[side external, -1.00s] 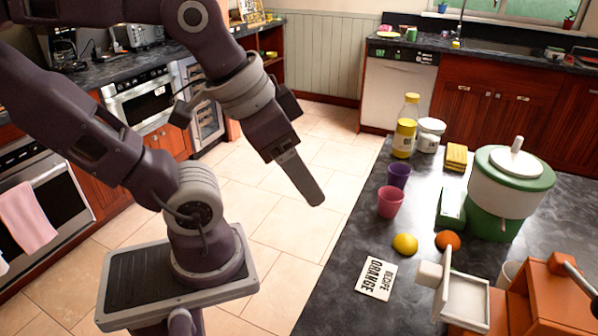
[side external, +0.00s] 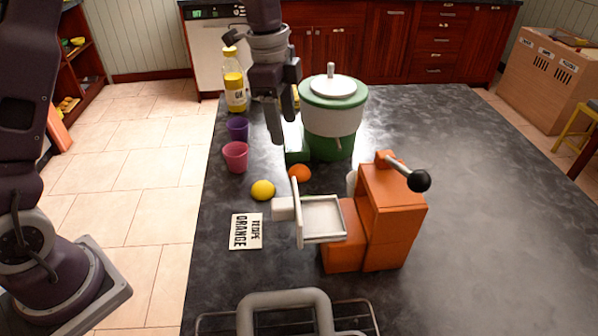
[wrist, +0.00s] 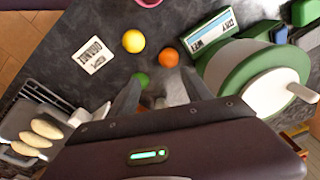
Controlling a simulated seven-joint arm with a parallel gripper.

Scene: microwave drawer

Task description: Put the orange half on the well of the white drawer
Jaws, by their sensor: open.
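The orange half (side external: 299,172) sits on the dark counter beside the yellow lemon (side external: 263,190); it shows as a small round orange piece in the wrist view (wrist: 169,57), and its cut face cannot be made out. The white drawer (side external: 343,209) stands out from the left side of an orange machine (side external: 390,215), with a shallow well and an upright front with a pale knob. My gripper (side external: 281,125) is open and empty, pointing down above the counter near the green-and-white pot. In the wrist view the open fingers (wrist: 160,95) show below the orange half.
The green-and-white pot (side external: 332,125) stands close behind the orange half. Pink (side external: 235,156) and purple (side external: 238,128) cups are to the left. A recipe card (side external: 246,231) lies in front. A black-knobbed lever (side external: 419,180) rises from the machine. The counter's right side is clear.

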